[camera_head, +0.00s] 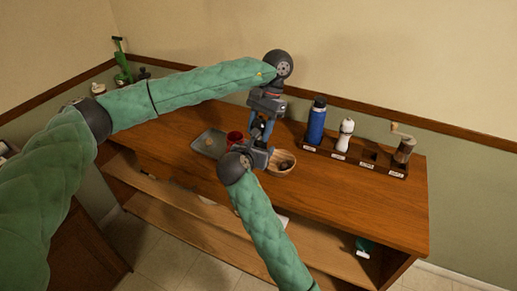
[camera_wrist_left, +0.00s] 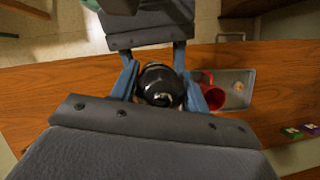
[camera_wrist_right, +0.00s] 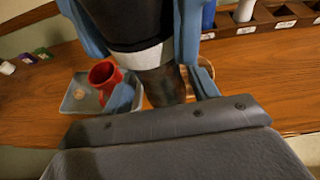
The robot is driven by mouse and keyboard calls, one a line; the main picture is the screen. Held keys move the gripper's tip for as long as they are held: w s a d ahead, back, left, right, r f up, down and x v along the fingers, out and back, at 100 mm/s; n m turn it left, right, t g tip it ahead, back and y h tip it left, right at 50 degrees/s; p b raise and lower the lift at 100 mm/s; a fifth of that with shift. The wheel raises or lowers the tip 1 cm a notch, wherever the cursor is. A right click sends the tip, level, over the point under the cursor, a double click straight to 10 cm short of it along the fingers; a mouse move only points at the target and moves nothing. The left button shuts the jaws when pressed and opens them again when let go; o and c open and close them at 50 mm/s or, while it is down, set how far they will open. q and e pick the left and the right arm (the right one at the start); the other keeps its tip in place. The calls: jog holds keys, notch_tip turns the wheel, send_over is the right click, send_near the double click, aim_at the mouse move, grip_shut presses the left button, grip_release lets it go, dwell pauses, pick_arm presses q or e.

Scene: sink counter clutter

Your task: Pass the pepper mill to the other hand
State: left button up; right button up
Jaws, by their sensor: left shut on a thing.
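The pepper mill, dark with a white band and a brown lower part, is upright in the right wrist view (camera_wrist_right: 163,85). The left wrist view shows its round black top (camera_wrist_left: 160,85); in the head view the fingers mostly hide it. My left gripper (camera_head: 262,119) points down from above and is shut on the mill. My right gripper (camera_head: 258,145) comes from the front, below the left one. Its fingers (camera_wrist_right: 162,92) stand apart around the mill's lower part, with a gap on the left side.
Below on the wooden counter are a grey tray (camera_head: 207,146), a red mug (camera_head: 234,137) and a wooden bowl (camera_head: 283,169). A labelled rack (camera_head: 368,160) at right holds a blue bottle (camera_head: 316,122), a white mill (camera_head: 345,134) and a crank grinder (camera_head: 404,150). The counter's right front is clear.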

jog(key=c, duration=0.7)
pick_arm(q)
jog(key=o, duration=1.5)
pick_arm(e)
jog(key=shift+c, duration=0.6)
pick_arm(q)
jog(key=shift+o, duration=0.2)
